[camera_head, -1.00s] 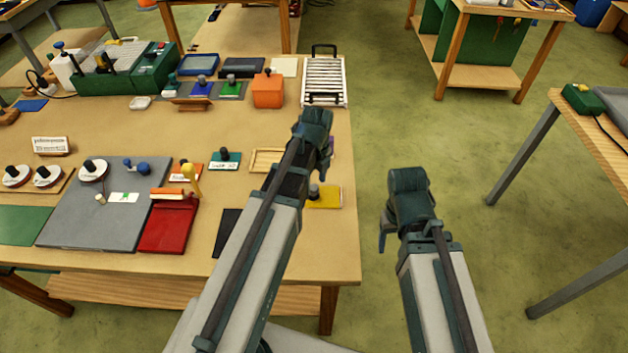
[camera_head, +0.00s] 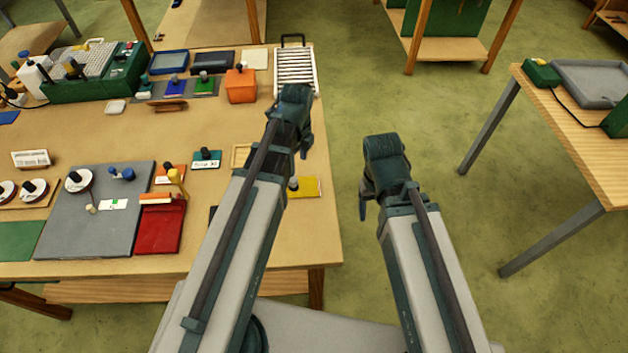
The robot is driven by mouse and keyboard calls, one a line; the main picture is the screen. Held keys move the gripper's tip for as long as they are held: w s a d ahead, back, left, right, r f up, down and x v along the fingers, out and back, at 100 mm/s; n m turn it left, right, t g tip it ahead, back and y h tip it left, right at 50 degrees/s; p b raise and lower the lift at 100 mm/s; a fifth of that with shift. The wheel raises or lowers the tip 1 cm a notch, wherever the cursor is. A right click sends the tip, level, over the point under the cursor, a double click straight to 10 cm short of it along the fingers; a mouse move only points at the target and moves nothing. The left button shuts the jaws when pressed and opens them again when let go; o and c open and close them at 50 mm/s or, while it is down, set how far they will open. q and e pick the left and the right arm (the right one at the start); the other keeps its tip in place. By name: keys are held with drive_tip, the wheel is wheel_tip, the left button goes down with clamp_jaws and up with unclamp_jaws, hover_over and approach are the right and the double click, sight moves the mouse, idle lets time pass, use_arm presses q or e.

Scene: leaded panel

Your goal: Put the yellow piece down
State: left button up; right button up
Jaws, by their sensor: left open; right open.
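The yellow piece (camera_head: 308,187) is a flat square with a small grey knob. It lies on the wooden table (camera_head: 300,232) near its right edge, partly hidden behind my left arm. My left gripper (camera_head: 303,150) shows above the table's right part, beyond the yellow piece in the picture and apart from it. It is open, and nothing shows in it. My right gripper (camera_head: 363,208) is open and empty over the floor, to the right of the table.
A wooden tray (camera_head: 241,156) and a black piece (camera_head: 213,213) are partly hidden by my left arm. A grey slab (camera_head: 70,220), a red tray (camera_head: 160,235) and an orange box (camera_head: 240,88) stand on the table. Another table (camera_head: 565,115) is at the right, with open floor between.

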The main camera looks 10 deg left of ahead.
use_arm(q)
drive_tip(key=s+d+n, duration=1)
drive_tip(key=s+n, duration=0.1)
drive_tip(key=n, duration=0.6)
drive_tip(key=shift+s+d+n+y, duration=0.35)
drive_tip(key=shift+s+n+y, duration=0.05)
wheel_tip(320, 180, down, 7)
drive_tip(key=b, duration=0.7)
drive_tip(key=shift+f, duration=0.15)
drive_tip(key=shift+r, duration=0.2)
